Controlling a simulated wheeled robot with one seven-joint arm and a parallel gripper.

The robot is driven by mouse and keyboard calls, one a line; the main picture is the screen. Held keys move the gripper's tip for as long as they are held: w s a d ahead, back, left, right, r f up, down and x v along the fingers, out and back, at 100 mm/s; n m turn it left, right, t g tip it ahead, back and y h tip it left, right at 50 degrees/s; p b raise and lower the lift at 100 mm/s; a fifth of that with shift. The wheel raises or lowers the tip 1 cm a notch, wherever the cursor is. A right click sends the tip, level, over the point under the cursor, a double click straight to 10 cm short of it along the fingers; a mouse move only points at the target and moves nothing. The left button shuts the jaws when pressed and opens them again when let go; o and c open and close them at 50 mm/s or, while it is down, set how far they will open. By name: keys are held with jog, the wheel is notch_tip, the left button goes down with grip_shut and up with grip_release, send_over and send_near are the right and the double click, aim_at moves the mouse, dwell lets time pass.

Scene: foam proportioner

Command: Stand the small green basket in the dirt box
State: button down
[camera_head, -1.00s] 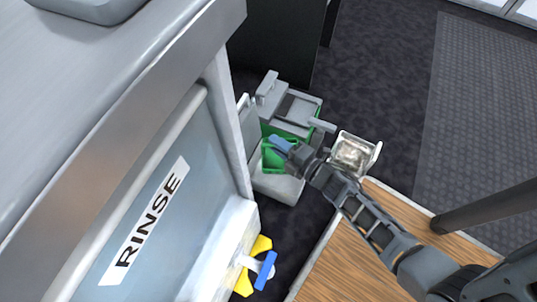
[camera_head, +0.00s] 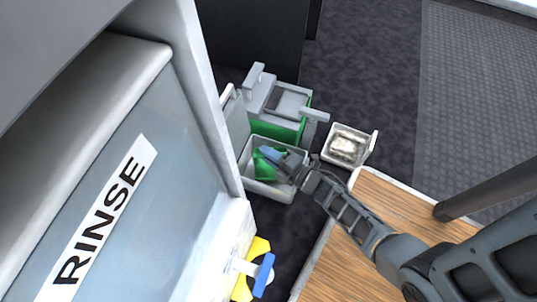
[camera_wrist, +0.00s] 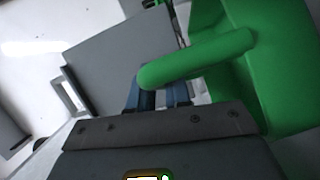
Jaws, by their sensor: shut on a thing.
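The small green basket (camera_head: 267,166) shows within the rim outline of an open light grey box (camera_head: 272,192). The basket looks tilted. Whether it touches the box floor I cannot tell. No label shows that this box is the dirt box. My gripper (camera_head: 272,154), with blue fingers, is shut on the basket. In the wrist view the basket's green handle bar (camera_wrist: 197,58) crosses the fingers (camera_wrist: 160,95), and its green wall (camera_wrist: 265,85) fills the right side. The fingers and my arm hide part of the basket.
A grey unit with a green lower part (camera_head: 277,129) stands directly behind the box. A small white tray with dirty contents (camera_head: 346,146) is to the right. The RINSE cabinet (camera_head: 120,190) closes off the left. Dark carpet (camera_head: 375,65) is free at the back.

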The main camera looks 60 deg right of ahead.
jog(key=shift+f, duration=0.4)
jog(key=shift+f, duration=0.2)
jog(key=c, duration=1.1)
grip_release()
jog(key=shift+f, duration=0.1)
jog(key=shift+o, duration=0.2)
jog(key=shift+s, duration=0.1)
jog(key=shift+r, duration=0.3)
jog(key=s+a+r+p, duration=0.1)
jog(key=s+r+p, duration=0.1)
jog(key=s, duration=0.9)
jog(key=shift+s+a+r+p, duration=0.15)
jog(key=shift+s+a+p, duration=0.05)
jog(key=shift+s+p, duration=0.25)
